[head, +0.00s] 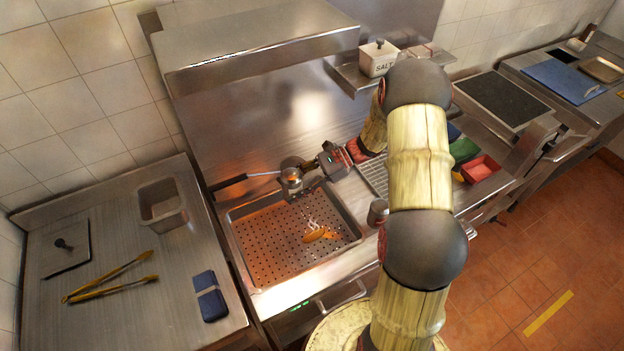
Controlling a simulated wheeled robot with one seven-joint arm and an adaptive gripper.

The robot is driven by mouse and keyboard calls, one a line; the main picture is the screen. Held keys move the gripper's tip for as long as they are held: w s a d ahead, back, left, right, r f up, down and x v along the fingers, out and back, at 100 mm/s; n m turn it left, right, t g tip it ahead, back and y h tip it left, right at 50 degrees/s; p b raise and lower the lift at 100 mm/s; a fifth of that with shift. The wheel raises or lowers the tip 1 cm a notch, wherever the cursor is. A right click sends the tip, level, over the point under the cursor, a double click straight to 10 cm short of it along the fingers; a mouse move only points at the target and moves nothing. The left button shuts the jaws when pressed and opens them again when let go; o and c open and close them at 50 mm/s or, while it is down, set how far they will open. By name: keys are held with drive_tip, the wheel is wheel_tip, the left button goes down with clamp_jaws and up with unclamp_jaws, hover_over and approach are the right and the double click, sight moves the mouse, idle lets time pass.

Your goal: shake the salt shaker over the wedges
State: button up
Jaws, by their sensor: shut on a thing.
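My gripper (308,178) is shut on a small metal shaker (291,178). It holds the shaker above the back part of a perforated metal tray (251,263). A few golden-orange wedges (316,236) lie together on the tray, right of its middle. Pale, thin streaks (312,224) show at the wedges; I cannot tell whether they are salt. The shaker is behind the wedges in the picture, a little to the left. Its exact tilt and the finger contact are too small to make out.
A black-handled metal tool (232,183) reaches toward the shaker from the left. A metal cylinder (377,212) stands right of the tray. Tongs (110,277), a blue folded cloth (210,296) and a steel container (162,206) are on the left counter.

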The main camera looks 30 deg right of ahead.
drive_tip(key=s+d+r+n+g+p, duration=0.2)
drive_tip(key=s+d+n+g+p, duration=0.1)
drive_tip(key=s+p, duration=0.4)
drive_tip(key=w+d+f+n+t+h+b, duration=0.1)
drive_tip(key=d+f+n+t+h, duration=0.1)
drive_tip(key=h, duration=0.9)
drive_tip(key=w+d+f+n+t+h+b, duration=0.1)
drive_tip(key=d+f+n+t+h+b, duration=0.1)
drive_tip(key=t+h, duration=0.4)
drive_tip(key=d+f+h, duration=0.1)
drive_tip(key=f+h, duration=0.1)
drive_tip(key=h, duration=0.2)
drive_tip(key=shift+w+d+t+h, duration=0.3)
drive_tip(key=shift+d+t+h, duration=0.05)
drive_tip(key=shift+t+h, duration=0.05)
